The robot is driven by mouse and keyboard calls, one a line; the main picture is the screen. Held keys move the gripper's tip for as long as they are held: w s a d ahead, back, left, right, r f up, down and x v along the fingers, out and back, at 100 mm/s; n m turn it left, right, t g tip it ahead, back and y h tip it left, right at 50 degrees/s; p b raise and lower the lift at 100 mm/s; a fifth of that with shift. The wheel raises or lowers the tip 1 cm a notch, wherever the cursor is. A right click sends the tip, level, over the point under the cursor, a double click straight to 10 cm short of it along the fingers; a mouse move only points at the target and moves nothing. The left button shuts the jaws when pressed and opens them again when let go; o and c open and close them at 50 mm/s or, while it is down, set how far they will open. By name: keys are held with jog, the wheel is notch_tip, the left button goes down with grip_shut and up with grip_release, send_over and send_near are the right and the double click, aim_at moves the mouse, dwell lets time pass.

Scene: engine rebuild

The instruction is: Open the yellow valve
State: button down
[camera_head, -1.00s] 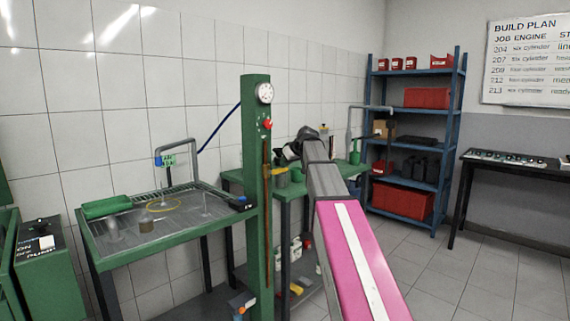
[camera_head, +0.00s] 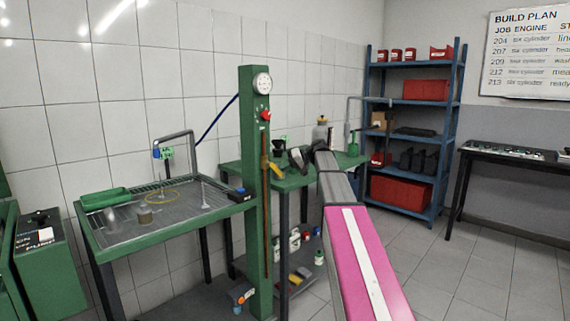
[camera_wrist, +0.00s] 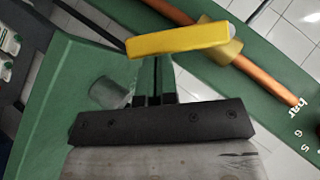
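The yellow valve lever (camera_head: 277,169) sits on a copper pipe (camera_head: 266,210) on the front of the green column (camera_head: 255,130). It slants down and to the right, at an angle to the pipe. In the head view my gripper (camera_head: 298,157) is just right of the lever.
The column carries a gauge (camera_head: 262,82) and a red knob (camera_head: 265,115). A green-framed wash table (camera_head: 172,232) stands to the left. A green bench (camera_head: 232,173) with bottles on its lower shelf stands behind my arm. Blue shelving (camera_head: 455,130) stands at the back right.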

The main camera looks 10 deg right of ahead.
aim_at(279, 174)
jog(key=shift+s+a+f+m+g+y, duration=0.15)
jog(key=shift+a+f+m+g+y, duration=0.1)
jog(key=shift+f+m+y, duration=0.3)
jog(key=shift+s+a+f+m+g+y, duration=0.2)
jog(key=shift+f+m+y, duration=0.15)
jog(key=shift+f+y, duration=0.25)
jog(key=shift+s+a+f, duration=0.1)
jog(key=shift+a, duration=0.05)
jog(key=shift+s+f, duration=0.1)
jog(key=shift+f, duration=0.05)
